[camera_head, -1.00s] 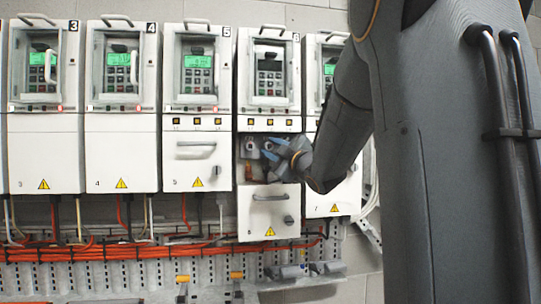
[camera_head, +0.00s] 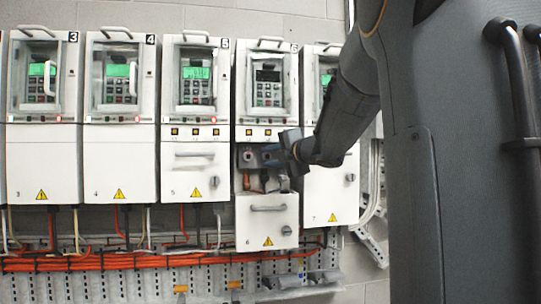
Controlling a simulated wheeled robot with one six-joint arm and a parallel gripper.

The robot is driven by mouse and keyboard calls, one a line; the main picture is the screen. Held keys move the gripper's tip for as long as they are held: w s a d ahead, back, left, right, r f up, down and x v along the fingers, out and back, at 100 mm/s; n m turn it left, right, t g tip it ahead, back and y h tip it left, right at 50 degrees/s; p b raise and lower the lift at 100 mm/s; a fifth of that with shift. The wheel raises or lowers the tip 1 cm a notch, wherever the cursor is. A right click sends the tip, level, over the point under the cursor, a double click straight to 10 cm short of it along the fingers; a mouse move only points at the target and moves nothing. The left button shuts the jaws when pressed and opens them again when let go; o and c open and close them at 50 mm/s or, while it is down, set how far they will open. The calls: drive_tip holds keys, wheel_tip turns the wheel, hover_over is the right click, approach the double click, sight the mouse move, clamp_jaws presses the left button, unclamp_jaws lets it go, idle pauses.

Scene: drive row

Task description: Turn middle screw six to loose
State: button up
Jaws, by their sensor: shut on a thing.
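Drive six (camera_head: 265,95) is the white unit marked 6, with a dark display. Its lower cover (camera_head: 266,222) sits lowered, so the terminal compartment (camera_head: 247,180) above it is open. A screw (camera_head: 247,156) shows at the compartment's upper left. The middle screw is hidden behind my gripper. My gripper (camera_head: 272,158) reaches in from the right at the compartment's upper part, its fingertips pointing left. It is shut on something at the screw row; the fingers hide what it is.
Drive five (camera_head: 195,160) stands close on the left and drive seven (camera_head: 330,185) on the right, both with covers closed. Orange cables (camera_head: 120,262) run along a perforated rail below. Dark clamps (camera_head: 290,280) sit on the rail under drive six.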

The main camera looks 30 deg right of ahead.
drive_tip(key=shift+n+g, duration=0.3)
drive_tip(key=shift+n, duration=0.2)
drive_tip(key=shift+p, duration=0.3)
drive_tip(key=o, duration=1)
drive_tip(key=shift+c, duration=0.2)
drive_tip(key=shift+r, duration=0.1)
